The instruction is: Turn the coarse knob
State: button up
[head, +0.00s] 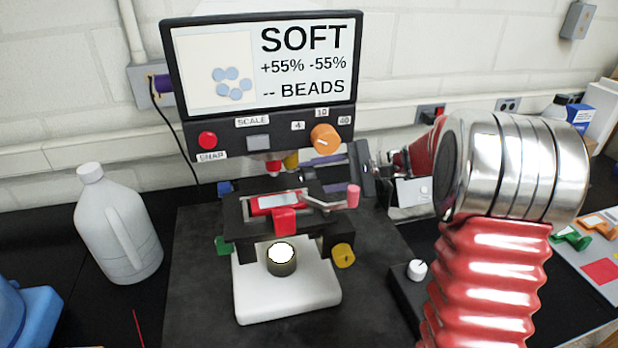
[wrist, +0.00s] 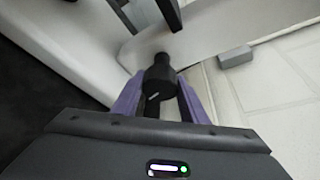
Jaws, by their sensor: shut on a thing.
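A black knob (wrist: 160,76) with a short white mark sits on a shaft in the wrist view; it appears to be the coarse knob. My gripper (wrist: 160,92) has a purple finger on each side of it and is shut on it. In the head view my gripper (head: 322,174) reaches in from the right, behind the stage of the microscope-like device. The knob is mostly hidden there. A screen (head: 265,65) above reads "SOFT", "+55% -55%" and "-- BEADS", beside a picture of blurred bluish discs.
An orange dial (head: 325,138) and red button (head: 207,140) are on the panel. A pink-tipped lever (head: 352,196), yellow knob (head: 344,255) and green knob (head: 222,245) flank the stage. A white jug (head: 115,228) stands left. A small box with a white knob (head: 417,270) is near my arm.

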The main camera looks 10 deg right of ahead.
jog(key=shift+c, duration=0.5)
jog(key=shift+f, duration=0.1)
jog(key=shift+m+g+h, duration=0.3)
jog(key=shift+m+g, duration=0.4)
jog(key=shift+m, duration=0.6)
jog(key=o, duration=1)
jog(key=shift+d, duration=0.1)
jog(key=v, duration=1.3)
jog(key=shift+s+d, duration=0.1)
jog(key=shift+d, duration=0.2)
